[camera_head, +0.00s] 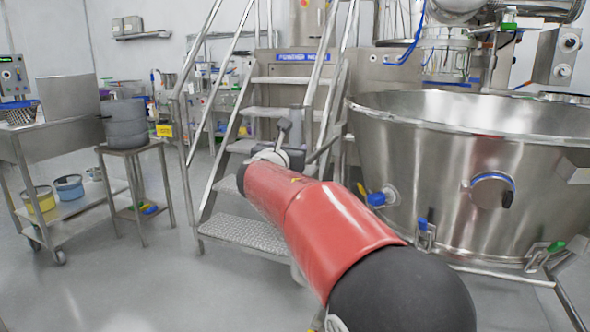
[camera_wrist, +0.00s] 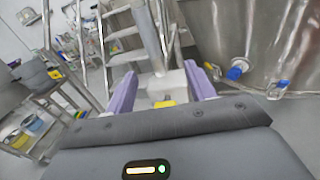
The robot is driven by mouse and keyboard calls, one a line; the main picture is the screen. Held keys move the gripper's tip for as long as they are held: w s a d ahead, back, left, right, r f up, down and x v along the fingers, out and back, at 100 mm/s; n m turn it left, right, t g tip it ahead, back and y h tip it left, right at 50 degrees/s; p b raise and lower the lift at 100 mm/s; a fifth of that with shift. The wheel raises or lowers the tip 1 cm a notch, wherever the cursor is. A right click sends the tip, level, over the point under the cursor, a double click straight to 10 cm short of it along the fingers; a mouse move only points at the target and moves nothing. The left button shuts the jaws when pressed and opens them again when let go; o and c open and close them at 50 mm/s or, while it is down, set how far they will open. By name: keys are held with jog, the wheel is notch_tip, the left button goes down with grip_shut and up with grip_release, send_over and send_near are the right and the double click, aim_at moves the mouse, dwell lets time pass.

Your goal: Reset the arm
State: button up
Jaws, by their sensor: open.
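My red and black arm stretches forward from the bottom of the head view. My gripper (camera_head: 298,142) is at its far end, in front of the metal steps (camera_head: 240,228), and is partly hidden by the wrist. In the wrist view, my gripper (camera_wrist: 162,86) shows two purple-grey fingers standing well apart. The steps also show beyond the fingers in the wrist view (camera_wrist: 125,60).
A large steel bowl (camera_head: 430,150) with valves stands close at the right. At the left are a steel cart (camera_head: 60,135) with buckets below and a small stand (camera_head: 130,150) bearing stacked grey containers (camera_head: 125,123). Floor (camera_head: 130,285) at the front left is clear.

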jog(key=s+d+f+m+g+h, duration=0.1)
jog(key=s+d+f+m+g, duration=0.3)
jog(key=s+d+m, duration=0.5)
jog(key=s+d+f+m+g, duration=0.35)
jog(key=s+d+m, duration=0.45)
jog(key=d, duration=0.3)
jog(key=s+a+f+m+g+y, duration=0.1)
jog(key=s+f+m+g+y, duration=0.1)
jog(key=s+f+m, duration=0.5)
jog(key=s+a+f+m+g+y, duration=0.1)
jog(key=s+f+m, duration=0.6)
jog(key=s, duration=1.1)
jog(key=shift+a+f+m+g+y, duration=0.35)
jog(key=shift+m+g+y, duration=0.3)
jog(key=shift+m+y, duration=0.3)
